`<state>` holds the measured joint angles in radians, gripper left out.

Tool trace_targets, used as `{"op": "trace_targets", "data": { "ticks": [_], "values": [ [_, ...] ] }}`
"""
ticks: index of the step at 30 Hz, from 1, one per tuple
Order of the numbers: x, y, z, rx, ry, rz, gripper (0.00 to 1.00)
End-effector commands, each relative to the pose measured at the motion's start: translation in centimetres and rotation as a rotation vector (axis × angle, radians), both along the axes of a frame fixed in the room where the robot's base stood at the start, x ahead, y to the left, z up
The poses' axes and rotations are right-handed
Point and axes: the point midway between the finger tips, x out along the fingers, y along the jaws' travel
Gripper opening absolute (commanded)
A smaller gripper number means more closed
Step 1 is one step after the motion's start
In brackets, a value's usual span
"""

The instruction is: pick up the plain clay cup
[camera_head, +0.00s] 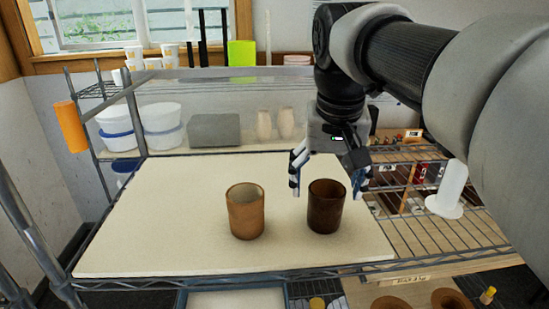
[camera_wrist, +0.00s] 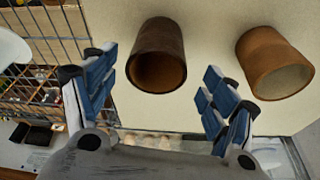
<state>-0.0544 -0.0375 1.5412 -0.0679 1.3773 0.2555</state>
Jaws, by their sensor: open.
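Two cups stand upright and apart on a pale board. The lighter orange-brown cup (camera_head: 246,212) looks like bare clay and stands left of the dark brown cup (camera_head: 326,208). In the wrist view the lighter cup (camera_wrist: 275,62) is at the right, outside my fingers, and the dark cup (camera_wrist: 158,55) appears ahead of the gap between them. My gripper (camera_head: 327,180) is open and empty, its fingers showing to either side of the dark cup's rim. I cannot tell how far above or behind that cup they are. My gripper (camera_wrist: 155,82) also shows in the wrist view.
The pale board (camera_head: 150,230) is clear left of the cups. Behind it stand a grey block (camera_head: 214,130), two pale vases (camera_head: 264,125) and white tubs (camera_head: 161,120). A wire rack with a white spool (camera_head: 451,187) is at the right.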

Motion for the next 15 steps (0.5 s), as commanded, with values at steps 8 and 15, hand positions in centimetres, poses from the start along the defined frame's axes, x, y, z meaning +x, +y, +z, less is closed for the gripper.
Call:
{"op": "trace_targets", "data": {
  "ticks": [8, 15],
  "values": [
    [0.7, -0.2, -2.6, 0.0, -0.001, 0.0, 0.78],
    [1.6, -0.7, -5.5, -0.001, 0.002, 0.0, 0.78]
  ]
}}
